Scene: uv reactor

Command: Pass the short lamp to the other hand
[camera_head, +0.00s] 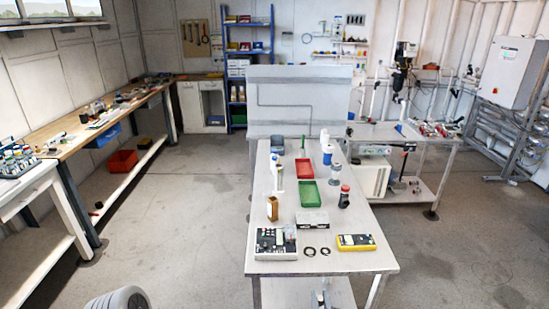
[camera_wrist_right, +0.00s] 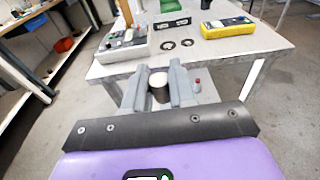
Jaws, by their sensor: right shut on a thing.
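My right gripper (camera_wrist_right: 159,88) is shut on a small upright thing with a pale round top and a dark body, which I take to be the short lamp (camera_wrist_right: 159,79). Its lower part is hidden between the fingers. The lamp cannot be made out clearly there. My left gripper is not in view.
The table (camera_head: 285,268) carries a control box (camera_head: 276,243), a yellow meter (camera_head: 356,242), two dark rings (camera_head: 317,252), a green tray (camera_head: 307,194) and a red tray (camera_head: 303,168). A workbench (camera_head: 118,110) runs along the left wall.

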